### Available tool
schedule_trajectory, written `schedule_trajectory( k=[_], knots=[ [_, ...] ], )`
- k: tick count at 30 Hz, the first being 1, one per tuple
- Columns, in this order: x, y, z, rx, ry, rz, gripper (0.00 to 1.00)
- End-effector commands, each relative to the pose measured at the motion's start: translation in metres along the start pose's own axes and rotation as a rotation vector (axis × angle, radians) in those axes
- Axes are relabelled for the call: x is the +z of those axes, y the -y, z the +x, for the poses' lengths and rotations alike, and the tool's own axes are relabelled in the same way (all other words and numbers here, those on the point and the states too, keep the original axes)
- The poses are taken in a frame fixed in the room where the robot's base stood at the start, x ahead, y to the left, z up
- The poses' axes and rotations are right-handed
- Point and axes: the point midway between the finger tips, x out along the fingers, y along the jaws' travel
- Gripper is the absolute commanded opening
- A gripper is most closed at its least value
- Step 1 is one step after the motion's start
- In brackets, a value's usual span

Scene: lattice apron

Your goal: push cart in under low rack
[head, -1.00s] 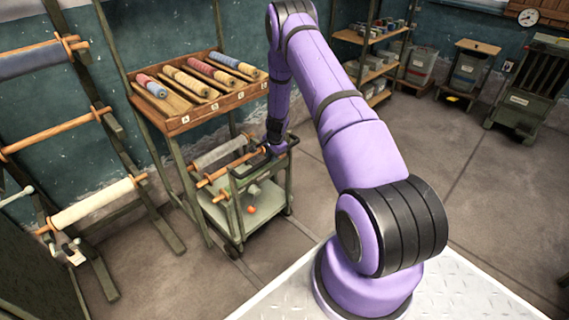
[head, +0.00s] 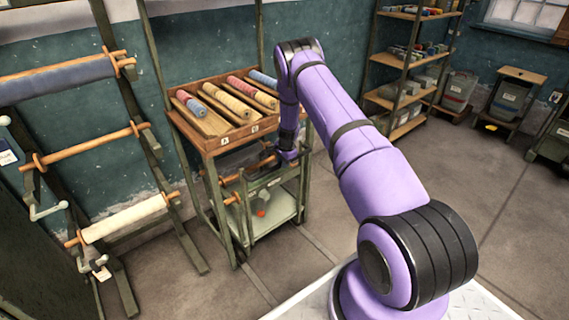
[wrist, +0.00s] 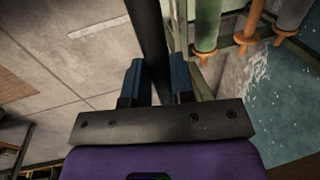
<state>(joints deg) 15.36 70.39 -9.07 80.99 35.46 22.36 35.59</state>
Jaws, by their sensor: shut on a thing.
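My gripper (wrist: 160,82) is shut on the cart's dark handle bar (wrist: 150,35) in the wrist view. In the head view my gripper (head: 268,164) is small and dark against the cart's top.
Roller stands (head: 95,150) with cloth rolls lean at the left. A tall shelf (head: 415,65) and a stool-like stand with a bin (head: 512,95) stand along the back wall. The concrete floor (head: 440,165) to the right is clear.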

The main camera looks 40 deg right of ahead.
Motion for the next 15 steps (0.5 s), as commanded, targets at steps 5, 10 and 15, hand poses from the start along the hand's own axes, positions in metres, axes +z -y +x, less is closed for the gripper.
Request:
schedule_trajectory(
  k=[5, 10, 15],
  knots=[
    [0.001, 0.0049, -0.0005, -0.009, -0.002, 0.0, 0.0],
    [0.0011, 0.0063, -0.0009, -0.012, -0.003, -0.001, 0.0],
    [0.0008, 0.0057, -0.0008, -0.01, -0.003, -0.001, 0.48]
  ],
)
